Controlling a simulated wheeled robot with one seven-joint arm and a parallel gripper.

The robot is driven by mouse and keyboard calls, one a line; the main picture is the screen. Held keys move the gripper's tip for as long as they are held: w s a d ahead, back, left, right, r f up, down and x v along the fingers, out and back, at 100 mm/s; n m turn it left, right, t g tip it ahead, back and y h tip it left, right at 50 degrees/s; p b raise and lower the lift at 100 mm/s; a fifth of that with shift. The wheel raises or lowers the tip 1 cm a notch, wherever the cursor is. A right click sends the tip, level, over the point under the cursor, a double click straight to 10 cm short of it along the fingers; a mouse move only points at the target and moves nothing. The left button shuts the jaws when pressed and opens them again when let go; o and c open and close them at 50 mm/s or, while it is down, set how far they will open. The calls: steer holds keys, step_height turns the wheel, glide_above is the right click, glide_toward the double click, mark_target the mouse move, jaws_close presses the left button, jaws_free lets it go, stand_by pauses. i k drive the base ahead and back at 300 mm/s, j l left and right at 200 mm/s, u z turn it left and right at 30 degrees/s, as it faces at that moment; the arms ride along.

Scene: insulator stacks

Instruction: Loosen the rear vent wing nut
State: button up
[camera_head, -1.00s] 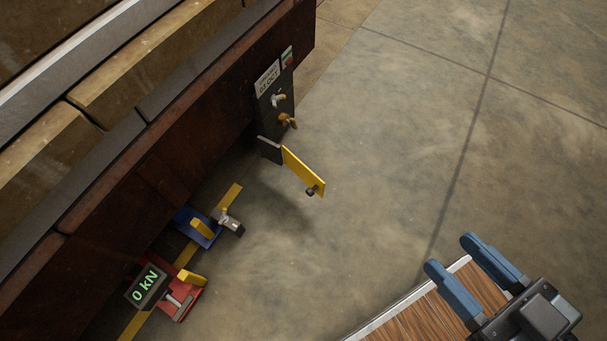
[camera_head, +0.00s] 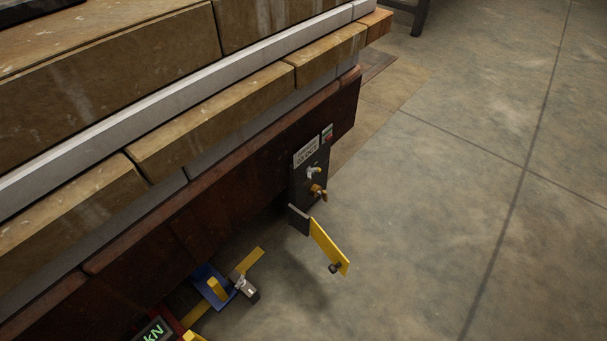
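Two wing-shaped fittings sit on a dark upright plate (camera_head: 297,185) on the side of the rust-brown stack base. The upper one is a pale silver wing nut (camera_head: 314,172). Just below it is a brass-orange wing nut (camera_head: 318,193). I cannot tell from this view which one is the rear vent wing nut. A white label (camera_head: 306,152) with dark lettering, too small to read surely, is above them. My gripper is out of view.
A yellow bar (camera_head: 328,246) with a dark knob sticks out below the plate, over the floor. A blue clamp-like device (camera_head: 210,284) and a partly cropped "kN" display (camera_head: 155,331) are at lower left. Open concrete floor (camera_head: 440,230) lies to the right.

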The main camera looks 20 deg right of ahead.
mark_target(309, 171)
steer(key=i+l+u, duration=0.2)
steer(key=i+l, duration=0.3)
steer(key=i+l+u, duration=0.2)
steer(key=i+l, duration=0.25)
steer(key=l, duration=0.15)
